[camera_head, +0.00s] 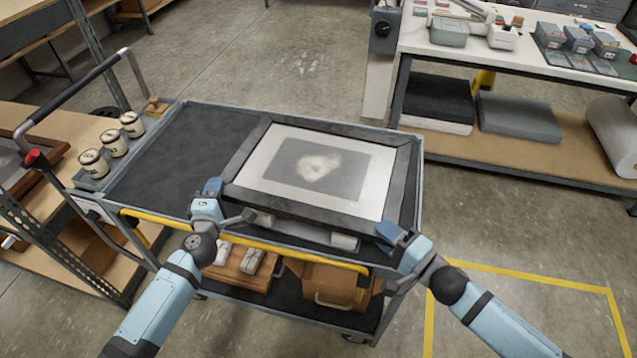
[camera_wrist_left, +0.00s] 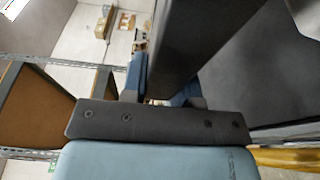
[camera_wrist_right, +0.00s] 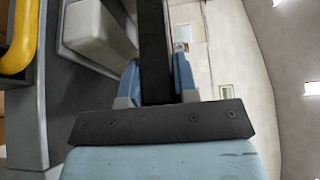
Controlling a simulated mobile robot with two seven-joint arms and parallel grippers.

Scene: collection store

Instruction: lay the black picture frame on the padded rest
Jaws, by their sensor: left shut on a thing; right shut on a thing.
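The black picture frame (camera_head: 313,213), with a pale mount and a grey picture, lies roughly level over the right part of the cart's top. My left gripper (camera_head: 222,199) is shut on its near left corner area; the dark bar passes between the fingers in the left wrist view (camera_wrist_left: 172,45). My right gripper (camera_head: 396,238) is shut on its near right corner; the bar also shows in the right wrist view (camera_wrist_right: 155,50). Pale blocks (camera_head: 345,242), perhaps the padded rest, show under the near edge and in the right wrist view (camera_wrist_right: 98,32). I cannot tell whether the frame touches them.
The cart (camera_head: 165,165) has a bare dark left half and several cream tins (camera_head: 115,143) at its left end. A yellow rail (camera_head: 290,254) runs along its near side. A lower shelf holds a cardboard box (camera_head: 325,287). A white-topped table (camera_head: 480,58) stands behind right.

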